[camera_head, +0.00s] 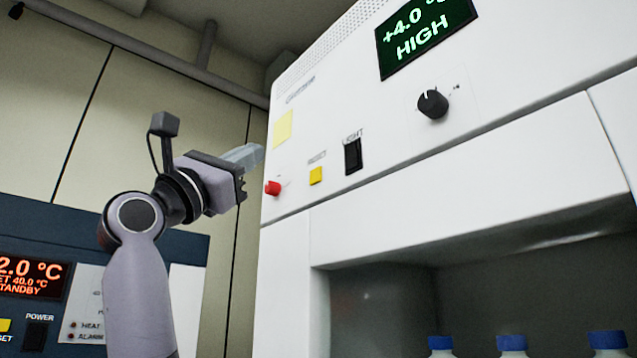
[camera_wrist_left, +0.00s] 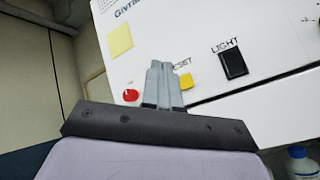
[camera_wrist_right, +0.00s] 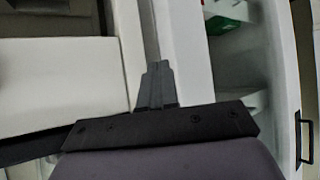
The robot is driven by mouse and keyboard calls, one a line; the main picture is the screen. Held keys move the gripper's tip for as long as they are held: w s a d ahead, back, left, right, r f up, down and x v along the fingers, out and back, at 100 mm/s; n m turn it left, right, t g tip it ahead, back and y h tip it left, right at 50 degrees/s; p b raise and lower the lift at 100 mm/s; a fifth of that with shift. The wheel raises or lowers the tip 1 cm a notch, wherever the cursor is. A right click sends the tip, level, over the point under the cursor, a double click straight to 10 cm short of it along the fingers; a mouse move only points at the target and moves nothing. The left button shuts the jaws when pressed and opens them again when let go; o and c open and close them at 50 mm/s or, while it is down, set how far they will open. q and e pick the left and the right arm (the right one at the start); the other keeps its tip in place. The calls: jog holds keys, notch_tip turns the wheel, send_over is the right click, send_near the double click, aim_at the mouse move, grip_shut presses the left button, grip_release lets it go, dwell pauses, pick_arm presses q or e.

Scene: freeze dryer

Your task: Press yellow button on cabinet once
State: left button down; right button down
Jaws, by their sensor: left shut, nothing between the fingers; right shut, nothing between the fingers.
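The white cabinet (camera_head: 400,170) fills the right of the head view. Its small square yellow button (camera_head: 316,175), labelled RESET, sits on the front panel between a red button (camera_head: 273,188) and a black LIGHT switch (camera_head: 353,156). My left gripper (camera_head: 258,152) is shut and empty, left of the red button in the head view. In the left wrist view, its fingertips (camera_wrist_left: 160,66) overlap the panel between the red button (camera_wrist_left: 131,95) and the yellow button (camera_wrist_left: 186,80); I cannot tell the gap to the panel. My right gripper (camera_wrist_right: 158,66) is shut and empty, away from these controls.
A yellow note (camera_head: 283,128), a black knob (camera_head: 433,104) and a green display (camera_head: 424,36) are on the same panel. Blue-capped bottles (camera_head: 512,344) stand in the opening below. A dark blue unit (camera_head: 100,235) with another yellow button (camera_head: 4,325) is at left.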

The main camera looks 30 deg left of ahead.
aim_at(315, 176)
pick_arm(q)
jog(key=shift+s+r, duration=0.1)
jog(key=shift+s, duration=0.05)
jog(key=w+d+p, duration=0.2)
jog(key=w+d, duration=0.1)
jog(key=w, duration=0.5)
jog(key=shift+d, duration=0.2)
jog(key=shift+w, duration=0.15)
dwell(2.0)
jog(key=shift+w+d, duration=0.15)
jog(key=shift+w, duration=0.2)
jog(key=shift+w+d, duration=0.15)
jog(key=shift+w, duration=0.2)
dwell(0.8)
jog(key=shift+s, duration=0.1)
jog(key=shift+s+a+b, duration=0.3)
jog(key=shift+s, duration=0.35)
